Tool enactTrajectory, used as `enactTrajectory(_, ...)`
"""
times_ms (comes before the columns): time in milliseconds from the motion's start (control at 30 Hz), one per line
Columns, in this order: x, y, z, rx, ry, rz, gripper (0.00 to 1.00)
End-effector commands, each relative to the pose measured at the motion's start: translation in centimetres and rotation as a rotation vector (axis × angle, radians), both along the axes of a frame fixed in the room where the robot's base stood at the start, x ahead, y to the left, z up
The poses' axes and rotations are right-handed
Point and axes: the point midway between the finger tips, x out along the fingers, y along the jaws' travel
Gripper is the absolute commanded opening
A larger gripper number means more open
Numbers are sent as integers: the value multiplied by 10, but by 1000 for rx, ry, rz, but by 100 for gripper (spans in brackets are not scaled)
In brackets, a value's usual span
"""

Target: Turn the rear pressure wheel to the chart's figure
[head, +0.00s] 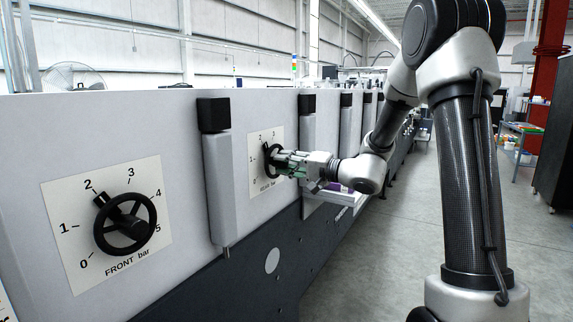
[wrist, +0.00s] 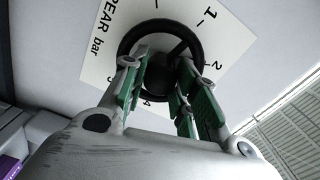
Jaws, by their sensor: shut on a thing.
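The rear pressure wheel (head: 267,155) is a black handwheel on a white dial plate marked REAR bar (head: 255,187). My gripper (head: 279,160) reaches it from the right. In the wrist view the wheel (wrist: 124,45) fills the upper middle, and the green-padded fingers of my gripper (wrist: 160,84) stand on both sides of its hub, shut on it. The plate (wrist: 232,38) shows 1 and 2 at the upper right and 4 below the wheel. The fingers hide part of the scale. I cannot read the wheel's exact setting. No readable chart is in view.
A front pressure wheel (head: 124,224) on its own plate is nearer, its knob close to 2. A grey post with a black top (head: 215,170) stands out between the two dials. A small ledge with a purple item (head: 334,187) is below my wrist. The floor aisle is clear.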

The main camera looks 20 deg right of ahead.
Motion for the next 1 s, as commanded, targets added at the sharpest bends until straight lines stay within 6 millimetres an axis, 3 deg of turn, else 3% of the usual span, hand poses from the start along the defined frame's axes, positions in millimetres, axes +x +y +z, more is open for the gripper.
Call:
enactTrajectory(633, 0, 0, -1, -35, -30, 0, 5)
enactTrajectory(667, 0, 0, -2, -35, -30, 0, 34)
enactTrajectory(767, 0, 0, -1, -34, -31, 1, 51)
enactTrajectory(1000, 0, 0, -1, -34, -32, 0, 51)
